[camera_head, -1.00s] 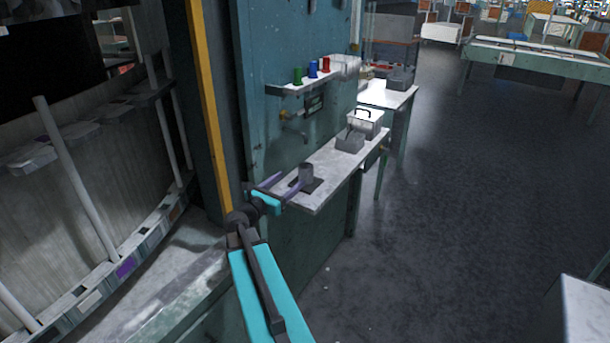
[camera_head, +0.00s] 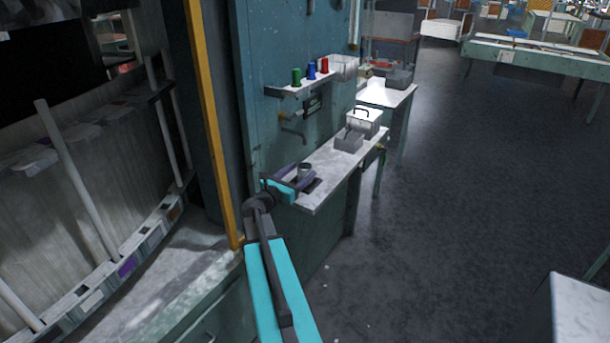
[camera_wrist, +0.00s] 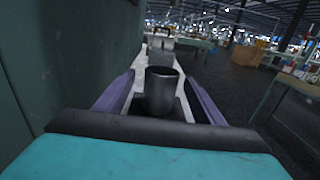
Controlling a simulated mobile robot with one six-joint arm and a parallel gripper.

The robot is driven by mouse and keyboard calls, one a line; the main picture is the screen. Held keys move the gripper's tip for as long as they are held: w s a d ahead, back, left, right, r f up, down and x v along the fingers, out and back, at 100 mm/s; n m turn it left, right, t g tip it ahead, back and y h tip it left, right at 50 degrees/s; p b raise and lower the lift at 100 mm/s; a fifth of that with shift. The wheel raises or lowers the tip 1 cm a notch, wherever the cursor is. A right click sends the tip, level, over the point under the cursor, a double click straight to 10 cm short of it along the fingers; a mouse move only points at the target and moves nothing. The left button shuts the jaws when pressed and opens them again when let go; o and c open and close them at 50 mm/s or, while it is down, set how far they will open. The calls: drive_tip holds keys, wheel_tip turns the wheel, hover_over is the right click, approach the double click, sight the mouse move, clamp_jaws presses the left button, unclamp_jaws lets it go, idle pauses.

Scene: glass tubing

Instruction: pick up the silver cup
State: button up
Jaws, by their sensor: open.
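The silver cup (camera_head: 305,170) stands upright near the front end of a narrow grey shelf, on a dark square pad (camera_head: 313,186). In the wrist view the cup (camera_wrist: 160,92) looks dark grey, with its open rim up. My gripper (camera_head: 300,178) is level with the cup and open. Its two purple fingers reach along both sides of the cup, with a gap visible on each side in the wrist view (camera_wrist: 159,92). The lower part of the cup is partly hidden by a finger in the head view.
The shelf (camera_head: 325,178) juts from a teal wall panel (camera_head: 275,125). Farther along it stand a grey box (camera_head: 348,140) and a white container with a black handle (camera_head: 368,120). Green, blue and red cups sit on a small upper ledge (camera_head: 290,92). Open floor lies right.

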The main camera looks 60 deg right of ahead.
sight(308, 166)
drive_tip(key=shift+d, duration=0.85)
drive_tip(key=shift+d, duration=0.1)
drive_tip(key=shift+s+d+f+p, duration=0.15)
drive_tip(key=shift+d+p, duration=1.15)
drive_tip(key=shift+d, duration=1.2)
drive_tip(key=c, duration=1.3)
drive_tip(key=shift+o, duration=0.2)
drive_tip(key=shift+r, duration=0.2)
